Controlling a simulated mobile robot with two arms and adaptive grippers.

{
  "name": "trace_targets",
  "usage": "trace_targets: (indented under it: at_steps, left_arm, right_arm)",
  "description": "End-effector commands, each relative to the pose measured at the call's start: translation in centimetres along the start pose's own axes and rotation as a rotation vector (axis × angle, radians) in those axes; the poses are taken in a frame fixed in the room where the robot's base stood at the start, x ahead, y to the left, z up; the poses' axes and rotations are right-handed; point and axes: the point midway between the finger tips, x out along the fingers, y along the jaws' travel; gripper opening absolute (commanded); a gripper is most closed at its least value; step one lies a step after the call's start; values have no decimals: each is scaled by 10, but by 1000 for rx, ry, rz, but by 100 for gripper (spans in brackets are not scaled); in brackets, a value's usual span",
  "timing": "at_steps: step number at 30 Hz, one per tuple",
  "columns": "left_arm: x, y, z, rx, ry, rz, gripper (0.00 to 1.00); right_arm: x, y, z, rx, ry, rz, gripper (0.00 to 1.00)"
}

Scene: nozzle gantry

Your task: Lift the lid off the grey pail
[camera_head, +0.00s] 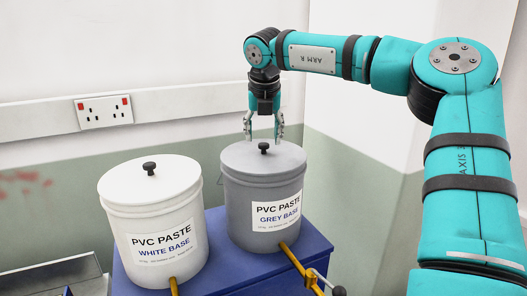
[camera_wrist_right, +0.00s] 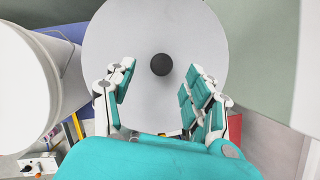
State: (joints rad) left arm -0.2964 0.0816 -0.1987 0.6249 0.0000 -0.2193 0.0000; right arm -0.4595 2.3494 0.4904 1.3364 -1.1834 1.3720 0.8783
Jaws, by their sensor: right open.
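The grey pail (camera_head: 264,205) stands upright on a blue stand, labelled "PVC PASTE GREY BASE". Its grey lid (camera_head: 240,157) is on the pail and has a small black knob (camera_head: 264,147) at its centre. My right gripper (camera_head: 263,136) is above the lid, pointing down, with its fingers apart on either side of the knob. In the right wrist view the knob (camera_wrist_right: 161,64) shows beyond the open fingers (camera_wrist_right: 158,112), which hold nothing. I cannot tell whether the fingertips touch the lid. My left gripper does not show.
A white pail (camera_head: 150,225) with its own lid and black knob stands close to the left of the grey one. Both are on the blue stand (camera_head: 240,280). Yellow bars reach out at their bases. A wall with a socket plate (camera_head: 104,110) is behind.

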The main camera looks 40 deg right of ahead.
Motion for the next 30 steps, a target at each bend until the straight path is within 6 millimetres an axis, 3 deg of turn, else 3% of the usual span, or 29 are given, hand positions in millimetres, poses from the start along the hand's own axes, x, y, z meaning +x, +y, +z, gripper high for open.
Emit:
trace_targets:
  at_steps: [1, 6, 14, 27, 30]
  left_arm:
    - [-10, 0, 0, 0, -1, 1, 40]
    - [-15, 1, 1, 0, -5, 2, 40]
    - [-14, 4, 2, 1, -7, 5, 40]
    - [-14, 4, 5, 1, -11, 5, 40]
    - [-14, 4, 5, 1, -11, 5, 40]
  right_arm:
    - [6, -2, 1, 0, 7, -1, 54]
    - [28, -2, 1, 1, 3, -1, 54]
    - [33, -1, 1, 1, -1, 0, 54]
    - [32, -2, 1, 1, -1, 0, 0]
    - [32, -2, 1, 1, -2, 0, 0]
